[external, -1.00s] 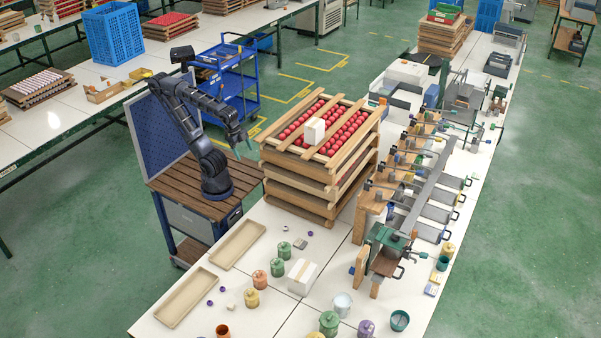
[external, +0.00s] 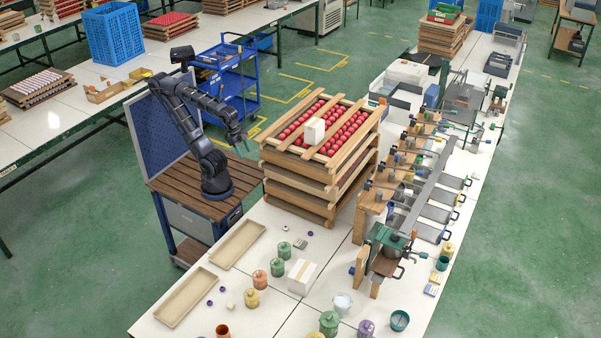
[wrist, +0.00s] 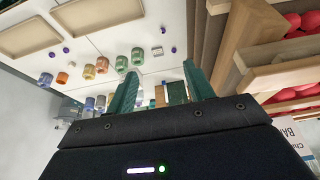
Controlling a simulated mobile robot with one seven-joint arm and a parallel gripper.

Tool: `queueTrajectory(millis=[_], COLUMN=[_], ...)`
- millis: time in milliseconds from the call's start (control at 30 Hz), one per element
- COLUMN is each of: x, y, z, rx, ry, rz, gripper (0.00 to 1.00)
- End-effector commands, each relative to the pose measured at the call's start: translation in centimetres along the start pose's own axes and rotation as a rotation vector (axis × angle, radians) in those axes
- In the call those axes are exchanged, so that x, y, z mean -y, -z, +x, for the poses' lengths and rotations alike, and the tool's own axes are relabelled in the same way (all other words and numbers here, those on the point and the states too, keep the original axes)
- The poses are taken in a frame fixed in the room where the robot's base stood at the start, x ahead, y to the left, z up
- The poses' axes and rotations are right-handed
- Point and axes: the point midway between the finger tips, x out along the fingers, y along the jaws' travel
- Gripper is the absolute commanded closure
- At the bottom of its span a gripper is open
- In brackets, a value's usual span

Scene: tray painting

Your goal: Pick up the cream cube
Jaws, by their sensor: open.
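A small cream cube (external: 231,305) sits on the white table in the external view, beside purple rings and left of a yellow pot. In the wrist view it is too small to tell for certain. My gripper (external: 246,148) is high up, left of the tray stack and well away from the cube. In the wrist view its two teal fingers (wrist: 160,72) stand apart with nothing held between them.
A stack of wooden trays (external: 296,185) with red balls stands close right of my gripper, a white box (external: 314,131) on top. Two beige trays (external: 186,297) lie left of the cube. Several pots and another white box (external: 302,276) stand to its right.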

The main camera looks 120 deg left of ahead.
Motion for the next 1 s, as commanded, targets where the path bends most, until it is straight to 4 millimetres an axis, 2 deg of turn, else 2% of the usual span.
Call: queueTrajectory(millis=[167, 467, 700, 1000], x=[-0.7, -4.5, -8.8, -15.4], y=[1.6, 8.2, 13.2, 18.1], z=[0.4, 3.0, 6.2, 11.5], rx=[0.006, 0.026, 0.038, 0.048], ry=[0.001, -0.008, -0.033, -0.084], rz=[0.041, 0.235, 0.399, 0.599], gripper=[0.47, 0.47, 0.47, 0.47])
